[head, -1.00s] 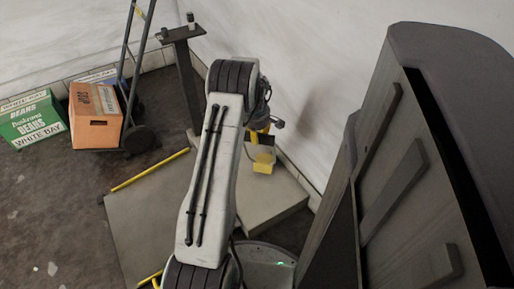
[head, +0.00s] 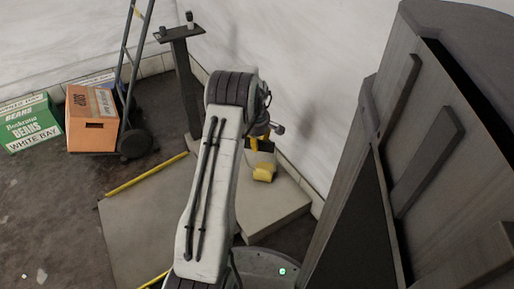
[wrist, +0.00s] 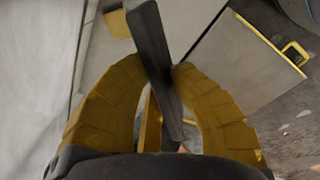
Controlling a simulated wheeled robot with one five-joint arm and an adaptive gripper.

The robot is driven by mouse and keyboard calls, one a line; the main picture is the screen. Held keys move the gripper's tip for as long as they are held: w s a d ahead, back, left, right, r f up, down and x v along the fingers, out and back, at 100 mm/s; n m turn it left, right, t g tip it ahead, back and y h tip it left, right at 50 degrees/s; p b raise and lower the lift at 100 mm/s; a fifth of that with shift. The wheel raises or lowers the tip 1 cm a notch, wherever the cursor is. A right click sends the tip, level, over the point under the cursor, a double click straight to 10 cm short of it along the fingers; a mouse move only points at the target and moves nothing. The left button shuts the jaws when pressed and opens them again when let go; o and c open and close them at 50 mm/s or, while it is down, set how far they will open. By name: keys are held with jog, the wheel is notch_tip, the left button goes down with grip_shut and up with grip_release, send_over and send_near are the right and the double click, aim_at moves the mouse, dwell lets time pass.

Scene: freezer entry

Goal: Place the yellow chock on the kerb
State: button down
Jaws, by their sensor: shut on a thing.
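The yellow chock (head: 264,172) shows just below my gripper (head: 261,143) in the head view, over the pale raised slab (head: 285,212) that looks like the kerb. In the wrist view part of the chock (wrist: 117,25) shows at the upper left, beside a dark bar (wrist: 160,65). The two yellow fingers of my gripper (wrist: 162,72) are closed on this bar, which appears to be the chock's grip. Whether the chock touches the slab, I cannot tell.
A flat grey ramp plate (head: 150,220) with yellow edging lies left of the slab. A dark post (head: 186,85) stands behind. A hand truck (head: 135,90), an orange box (head: 93,120) and a green box (head: 32,122) are at left. A large dark cabinet (head: 430,150) stands close on the right.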

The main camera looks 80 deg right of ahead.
jog(key=shift+d, duration=0.1)
jog(key=c, duration=1.2)
grip_release()
jog(key=shift+f, duration=0.1)
